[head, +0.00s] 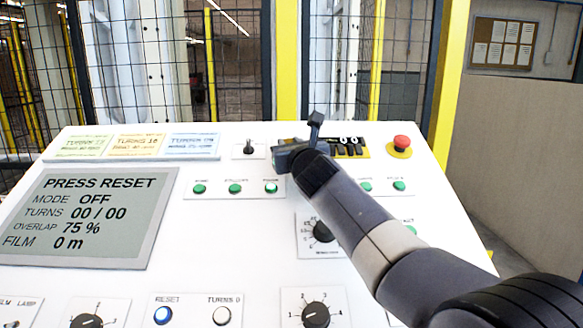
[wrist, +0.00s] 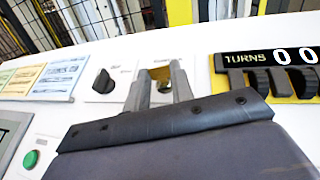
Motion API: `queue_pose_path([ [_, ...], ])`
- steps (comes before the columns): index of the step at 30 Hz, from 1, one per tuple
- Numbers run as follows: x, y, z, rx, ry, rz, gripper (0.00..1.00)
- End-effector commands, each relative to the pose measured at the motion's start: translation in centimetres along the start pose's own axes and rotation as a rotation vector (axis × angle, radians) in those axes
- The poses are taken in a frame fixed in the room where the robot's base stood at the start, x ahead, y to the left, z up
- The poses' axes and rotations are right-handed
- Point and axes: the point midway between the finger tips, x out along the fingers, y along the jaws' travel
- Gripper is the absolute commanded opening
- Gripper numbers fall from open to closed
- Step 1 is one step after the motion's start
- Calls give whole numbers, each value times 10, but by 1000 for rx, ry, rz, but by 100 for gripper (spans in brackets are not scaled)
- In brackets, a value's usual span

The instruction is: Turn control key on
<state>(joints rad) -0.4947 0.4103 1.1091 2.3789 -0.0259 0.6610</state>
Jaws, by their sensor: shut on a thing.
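The control key (wrist: 161,74) is mostly hidden between the fingers of my gripper (wrist: 160,88). A small yellow part shows there in the wrist view. In the head view my gripper (head: 285,152) is at the upper middle of the white panel, shut on the key, and covers most of it. The key's turn position cannot be made out. The panel screen (head: 90,215) reads PRESS RESET, MODE OFF, TURNS 00 / 00, OVERLAP 75 %, FILM 0 m.
A black selector knob (head: 249,149) is just left of my gripper. The turns counter (head: 348,148) is close on the right, with a red emergency button (head: 401,144) beyond it. Green lamps (head: 235,188) line the row below. A mesh fence (head: 240,65) stands behind the panel.

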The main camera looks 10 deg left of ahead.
Motion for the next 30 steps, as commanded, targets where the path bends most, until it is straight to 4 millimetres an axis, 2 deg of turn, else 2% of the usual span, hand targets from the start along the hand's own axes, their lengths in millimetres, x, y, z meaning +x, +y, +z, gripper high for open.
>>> queue_pose_path([
  [1, 0, 2, -6, 5, -7, -12, 0],
  [30, -1, 7, -1, 95, 2, -230, 0],
])
